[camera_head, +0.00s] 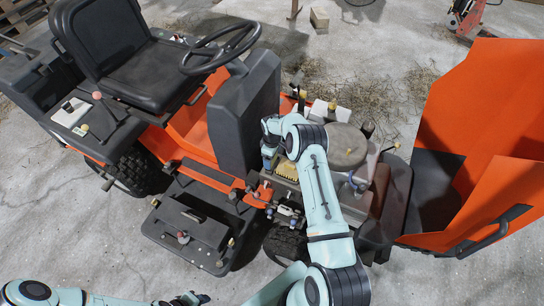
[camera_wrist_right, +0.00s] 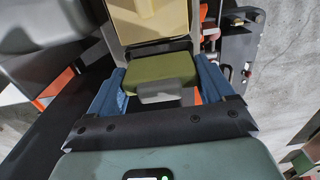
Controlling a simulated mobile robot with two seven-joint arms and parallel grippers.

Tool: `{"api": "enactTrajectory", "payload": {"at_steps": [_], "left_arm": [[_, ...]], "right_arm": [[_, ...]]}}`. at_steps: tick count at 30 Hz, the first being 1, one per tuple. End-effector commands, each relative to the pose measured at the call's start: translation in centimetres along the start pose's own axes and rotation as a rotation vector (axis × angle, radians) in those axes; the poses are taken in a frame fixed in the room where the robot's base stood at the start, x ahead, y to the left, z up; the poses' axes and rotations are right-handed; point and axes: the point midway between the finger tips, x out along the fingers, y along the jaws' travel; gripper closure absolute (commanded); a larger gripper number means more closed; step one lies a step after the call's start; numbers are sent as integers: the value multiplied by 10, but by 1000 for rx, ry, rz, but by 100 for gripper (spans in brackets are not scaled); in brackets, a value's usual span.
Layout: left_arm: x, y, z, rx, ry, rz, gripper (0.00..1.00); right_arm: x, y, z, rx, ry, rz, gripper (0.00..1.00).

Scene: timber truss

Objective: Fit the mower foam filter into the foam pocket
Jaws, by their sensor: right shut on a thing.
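The foam filter seems to be the olive-green block (camera_wrist_right: 160,68) in the right wrist view. My right gripper (camera_wrist_right: 160,82) is shut on it, with a blue finger pad at each side. In the head view this gripper (camera_head: 268,158) is over the mower's engine bay, beside the black dash panel, and the block cannot be made out. A pale yellow part (camera_wrist_right: 150,20) lies just beyond the block; it also shows in the head view (camera_head: 286,168). I cannot tell which opening is the foam pocket. My left gripper (camera_head: 188,299) is low at the front edge, away from the mower, its jaws unclear.
The orange mower (camera_head: 200,125) fills the middle, with its seat (camera_head: 130,70) and steering wheel (camera_head: 222,45) at left. Its raised orange hood (camera_head: 490,130) stands at right. A round engine cover (camera_head: 345,145) is close beside my right arm. Bare concrete is free at lower left.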

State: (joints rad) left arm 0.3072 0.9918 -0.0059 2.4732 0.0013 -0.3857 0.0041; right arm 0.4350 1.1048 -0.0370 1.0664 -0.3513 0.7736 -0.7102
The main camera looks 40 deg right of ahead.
Motion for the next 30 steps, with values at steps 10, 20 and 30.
{"api": "enactTrajectory", "payload": {"at_steps": [10,20,30], "left_arm": [[0,0,0,0,1,0,57],[-2,2,-3,1,3,1,57],[-5,4,-5,2,6,2,57]], "right_arm": [[2,0,0,0,0,0,51],[11,0,0,0,0,0,51],[22,0,0,0,0,0,51]]}}
